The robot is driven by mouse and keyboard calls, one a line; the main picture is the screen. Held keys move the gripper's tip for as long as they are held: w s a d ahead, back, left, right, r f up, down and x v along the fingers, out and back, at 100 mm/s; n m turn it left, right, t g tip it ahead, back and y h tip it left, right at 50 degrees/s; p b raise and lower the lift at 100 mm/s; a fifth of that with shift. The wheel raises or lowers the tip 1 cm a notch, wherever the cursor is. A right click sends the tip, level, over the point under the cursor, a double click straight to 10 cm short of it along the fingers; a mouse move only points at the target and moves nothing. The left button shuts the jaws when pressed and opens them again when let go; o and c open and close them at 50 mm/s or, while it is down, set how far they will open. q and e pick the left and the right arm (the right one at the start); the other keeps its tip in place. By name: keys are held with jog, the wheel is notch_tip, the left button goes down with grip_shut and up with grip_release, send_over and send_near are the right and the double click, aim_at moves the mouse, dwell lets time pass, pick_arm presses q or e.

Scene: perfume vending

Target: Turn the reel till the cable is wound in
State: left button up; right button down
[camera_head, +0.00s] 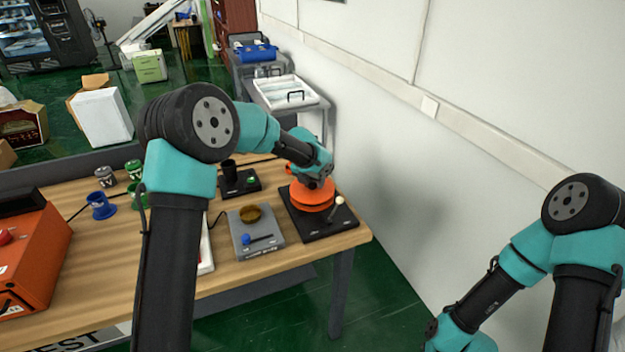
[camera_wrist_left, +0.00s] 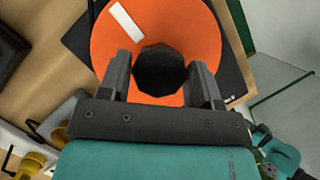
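The reel (camera_head: 312,198) is an orange disc on a black base plate (camera_head: 323,224) at the table's right end. In the left wrist view the reel (camera_wrist_left: 205,38) fills the upper middle, with a white stripe and a dark round hub (camera_wrist_left: 160,72). My left gripper (camera_head: 315,180) is directly over the reel. In the wrist view its fingers (camera_wrist_left: 160,70) are apart, one on each side of the hub, with narrow or no gaps; contact is unclear. I cannot make out the reel's cable. My right arm is at the lower right; its gripper fingers are out of view.
A light-knobbed lever (camera_head: 339,201) stands on the base plate. A grey box (camera_head: 255,243) with a brown dial and blue knob sits to its left. A black cup (camera_head: 230,171), blue spool (camera_head: 102,206) and orange machine (camera_head: 30,258) are farther left. A white wall is at right.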

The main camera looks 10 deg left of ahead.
pick_arm(q)
jog(key=o, duration=0.4)
jog(key=shift+c, duration=0.2)
jog(key=shift+r, duration=0.1)
jog(key=v, duration=1.7)
jog(key=shift+r, duration=0.1)
jog(key=x, duration=1.6)
jog(key=shift+r, duration=0.1)
